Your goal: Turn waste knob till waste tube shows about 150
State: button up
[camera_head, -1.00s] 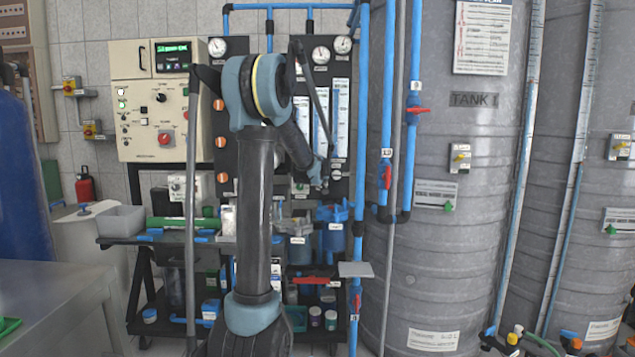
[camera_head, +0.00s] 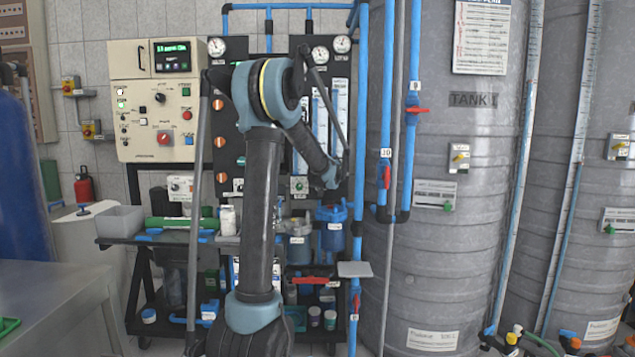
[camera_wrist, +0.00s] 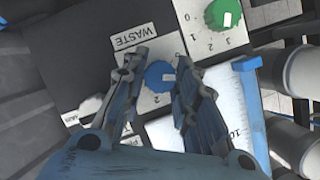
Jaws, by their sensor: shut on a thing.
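The blue waste knob (camera_wrist: 158,76) sits on a white plate under a WASTE label (camera_wrist: 134,34) in the wrist view. Part of its dial shows a 2. My gripper (camera_wrist: 161,64) has one finger on each side of the knob and is shut on it. In the head view my gripper (camera_head: 325,178) is small in front of the black panel (camera_head: 232,130), and the waste knob is hidden there. Flow tubes (camera_head: 337,105) stand on the panel, partly covered by my arm. I cannot tell which is the waste tube, nor read its level.
A blue pipe part (camera_wrist: 246,64) and white cylinders (camera_wrist: 298,70) stand at the right. Vertical blue pipes (camera_head: 362,100) and a grey tank (camera_head: 450,230) flank the panel.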

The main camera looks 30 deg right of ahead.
jog(key=shift+a, duration=0.1)
dwell(0.4)
jog(key=o, duration=1.1)
jog(key=shift+c, duration=0.2)
jog(key=v, duration=1.1)
jog(key=shift+s, duration=0.4)
jog(key=shift+a, duration=0.1)
